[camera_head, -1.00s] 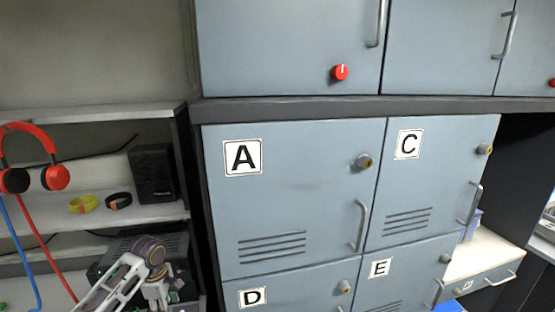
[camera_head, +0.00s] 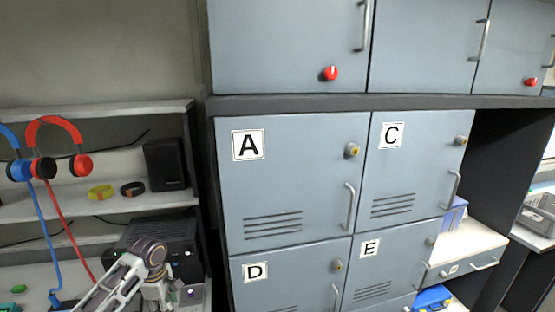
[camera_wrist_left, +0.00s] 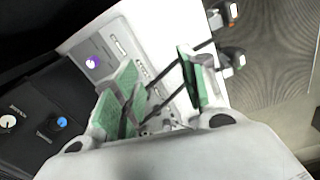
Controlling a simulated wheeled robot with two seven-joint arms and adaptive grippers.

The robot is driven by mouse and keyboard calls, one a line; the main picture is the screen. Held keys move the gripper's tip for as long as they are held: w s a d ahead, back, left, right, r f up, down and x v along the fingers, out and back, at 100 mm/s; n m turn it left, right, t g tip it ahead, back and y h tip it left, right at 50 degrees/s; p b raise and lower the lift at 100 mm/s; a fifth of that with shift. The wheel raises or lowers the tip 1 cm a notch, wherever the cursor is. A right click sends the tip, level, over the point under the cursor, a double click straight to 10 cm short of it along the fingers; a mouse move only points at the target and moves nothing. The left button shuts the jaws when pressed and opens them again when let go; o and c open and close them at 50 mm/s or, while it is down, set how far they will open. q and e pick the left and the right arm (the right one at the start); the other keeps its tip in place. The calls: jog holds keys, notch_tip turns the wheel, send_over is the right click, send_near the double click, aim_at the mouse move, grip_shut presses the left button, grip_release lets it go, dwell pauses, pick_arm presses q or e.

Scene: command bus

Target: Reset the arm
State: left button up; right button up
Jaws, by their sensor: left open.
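My left arm (camera_head: 146,258) comes in at the bottom left of the head view, bent in front of the shelf unit. Its gripper is not clear there. In the left wrist view my left gripper (camera_wrist_left: 160,88) is open, with its green finger pads apart and nothing seen between them. Below it is a pale panel (camera_wrist_left: 110,45) with a purple-lit knob. My right arm and gripper are not in view.
Blue-grey lockers marked A (camera_head: 292,170), C, D and E fill the middle. Shelves (camera_head: 105,203) at left hold red headphones (camera_head: 55,140), blue headphones, wristbands and a black speaker (camera_head: 166,165). A drawer counter (camera_head: 465,250) stands at right. Grey floor (camera_wrist_left: 275,70) shows in the wrist view.

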pick_arm(q)
jog(key=s+d+f+m+t, duration=0.1)
jog(key=s+d+f+m, duration=0.5)
jog(key=s+d+m, duration=0.6)
jog(key=shift+s+r+m+t, duration=1.3)
jog(key=shift+s+m, duration=2.9)
jog(key=shift+s, duration=1.35)
notch_tip(320, 180, down, 34)
jog(key=s+g+b, duration=0.2)
jog(key=s, duration=0.1)
jog(key=s+a+f+b, duration=0.1)
jog(key=s+a+f, duration=0.1)
jog(key=s+f, duration=0.9)
jog(key=s+a+f+g+b, duration=0.1)
jog(key=s+a+f, duration=0.1)
jog(key=s+f, duration=0.9)
jog(key=shift+f+m, duration=0.3)
